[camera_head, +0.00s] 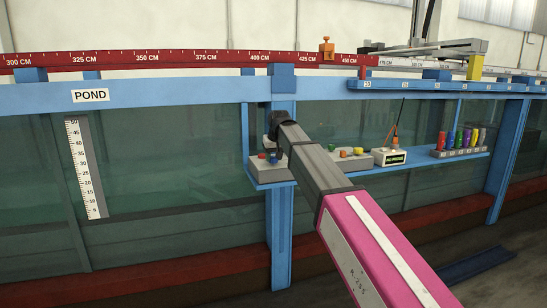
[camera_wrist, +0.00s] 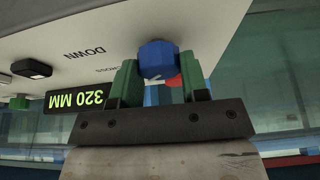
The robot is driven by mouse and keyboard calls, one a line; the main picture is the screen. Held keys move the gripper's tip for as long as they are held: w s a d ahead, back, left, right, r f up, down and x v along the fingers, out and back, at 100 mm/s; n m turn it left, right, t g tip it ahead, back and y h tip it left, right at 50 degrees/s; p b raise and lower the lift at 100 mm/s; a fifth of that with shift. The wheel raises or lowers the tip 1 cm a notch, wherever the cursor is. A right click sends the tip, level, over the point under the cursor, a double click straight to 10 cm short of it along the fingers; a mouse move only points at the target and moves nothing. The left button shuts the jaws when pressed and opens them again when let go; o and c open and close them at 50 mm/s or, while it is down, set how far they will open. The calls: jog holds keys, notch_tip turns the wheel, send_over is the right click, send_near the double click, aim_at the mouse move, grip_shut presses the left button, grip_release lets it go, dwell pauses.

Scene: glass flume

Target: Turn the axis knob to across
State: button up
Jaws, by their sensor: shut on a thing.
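The axis knob (camera_wrist: 157,58) is blue and faceted, on the pale face of a control box (camera_wrist: 105,25) in the wrist view. My gripper (camera_wrist: 160,76) has its two green fingers on either side of the knob, shut on it. The label DOWN reads upside down to the left of the knob, with a partly readable smaller label below it. The knob's pointer direction cannot be made out. In the head view the control box (camera_head: 266,174) sits on a small blue shelf, with my arm reaching to it from the lower right.
The wrist view shows a display (camera_wrist: 77,99) reading 320 MM, a black switch (camera_wrist: 32,68) and a red part (camera_wrist: 174,81) behind the knob. Glass panels (camera_head: 170,165) stand behind.

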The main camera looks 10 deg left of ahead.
jog(key=o, duration=0.9)
jog(key=shift+o, duration=0.2)
jog(key=v, duration=1)
jog(key=shift+s+r, duration=0.2)
jog(key=shift+r, duration=0.1)
jog(key=shift+d, duration=0.1)
